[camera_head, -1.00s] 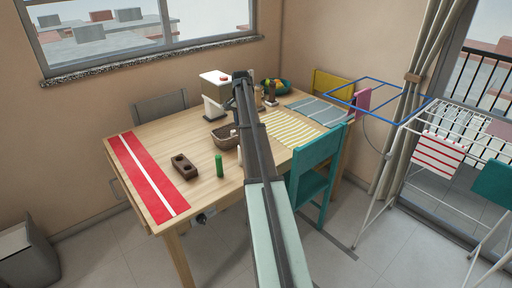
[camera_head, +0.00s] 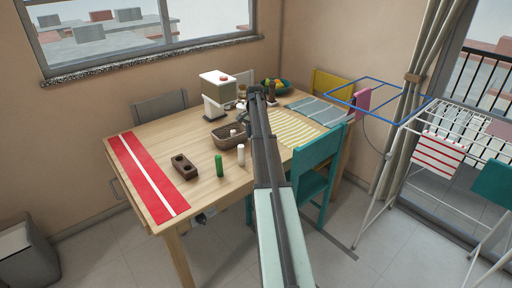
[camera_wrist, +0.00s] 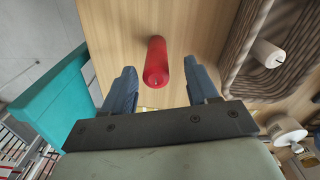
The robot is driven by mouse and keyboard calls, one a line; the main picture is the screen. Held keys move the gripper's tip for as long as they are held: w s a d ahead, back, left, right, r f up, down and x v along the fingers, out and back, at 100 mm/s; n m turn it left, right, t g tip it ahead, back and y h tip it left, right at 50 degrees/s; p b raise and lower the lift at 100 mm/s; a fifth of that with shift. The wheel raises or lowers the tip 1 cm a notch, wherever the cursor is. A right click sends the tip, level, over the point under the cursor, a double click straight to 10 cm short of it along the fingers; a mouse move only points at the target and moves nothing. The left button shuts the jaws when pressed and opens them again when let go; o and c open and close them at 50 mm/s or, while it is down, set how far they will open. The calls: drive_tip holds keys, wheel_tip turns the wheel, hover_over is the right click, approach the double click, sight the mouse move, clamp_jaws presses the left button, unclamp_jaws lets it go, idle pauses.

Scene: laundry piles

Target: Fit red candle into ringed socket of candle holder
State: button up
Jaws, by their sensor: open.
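The red candle (camera_wrist: 157,62) shows in the wrist view, between the two fingers of my open gripper (camera_wrist: 160,80) with a gap on each side. In the head view my arm hides it. The brown candle holder (camera_head: 184,167) sits on the table in the head view, left of the green candle. Two dark sockets show in its top; I cannot tell which has the ring.
A green candle (camera_head: 219,166) and a white candle (camera_head: 241,155) stand on the table (camera_head: 215,187). A woven basket (camera_head: 222,140) holds a white candle (camera_wrist: 269,54). A teal chair (camera_head: 318,165) stands at the right edge. A red runner (camera_head: 145,178) lies left.

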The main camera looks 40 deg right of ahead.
drive_tip(key=shift+s+d+f, duration=0.1)
drive_tip(key=shift+f, duration=1.25)
drive_tip(key=shift+s+d+f, duration=0.1)
drive_tip(key=shift+f, duration=1.2)
drive_tip(key=shift+c, duration=0.4)
clamp_jaws()
